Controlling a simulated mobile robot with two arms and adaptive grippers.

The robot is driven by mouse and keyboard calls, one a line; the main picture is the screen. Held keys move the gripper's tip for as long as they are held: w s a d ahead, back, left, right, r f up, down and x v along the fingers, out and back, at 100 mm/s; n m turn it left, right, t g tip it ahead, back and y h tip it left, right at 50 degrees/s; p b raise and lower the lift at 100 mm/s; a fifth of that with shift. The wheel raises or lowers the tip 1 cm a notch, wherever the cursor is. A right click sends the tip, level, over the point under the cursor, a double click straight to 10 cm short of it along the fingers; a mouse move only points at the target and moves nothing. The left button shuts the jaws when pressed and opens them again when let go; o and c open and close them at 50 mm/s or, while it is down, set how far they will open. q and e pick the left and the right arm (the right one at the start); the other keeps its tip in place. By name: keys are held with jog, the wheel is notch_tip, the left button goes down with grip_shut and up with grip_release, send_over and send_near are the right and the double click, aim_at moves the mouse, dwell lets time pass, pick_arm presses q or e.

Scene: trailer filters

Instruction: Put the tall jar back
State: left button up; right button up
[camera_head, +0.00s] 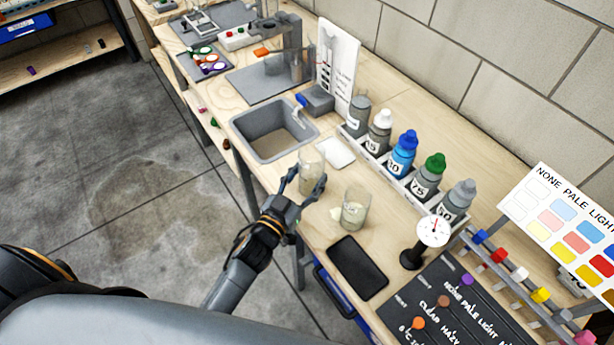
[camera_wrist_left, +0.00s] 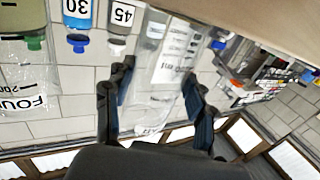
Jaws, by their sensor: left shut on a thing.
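A clear, slender jar (camera_head: 311,163) is between the fingers of my left gripper (camera_head: 307,177), near the front edge of the bench. My left gripper is shut on it. In the left wrist view, which is upside down, the clear jar (camera_wrist_left: 158,50) stands between both dark fingers (camera_wrist_left: 159,72). I cannot tell whether its base touches the bench. A second, wider clear jar (camera_head: 355,208) with pale contents stands on the bench to the right. It also shows at the left of the left wrist view (camera_wrist_left: 25,85). My right gripper is not in view.
A grey sink (camera_head: 240,124) lies to the left, and a white pad (camera_head: 337,152) behind the held jar. Several dropper bottles (camera_head: 402,153) stand in a white rack along the back.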

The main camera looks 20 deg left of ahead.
pick_arm(q)
jog(key=shift+f, duration=0.1)
jog(key=o, duration=1.6)
jog(key=b+v, duration=0.2)
jog(key=v, duration=1)
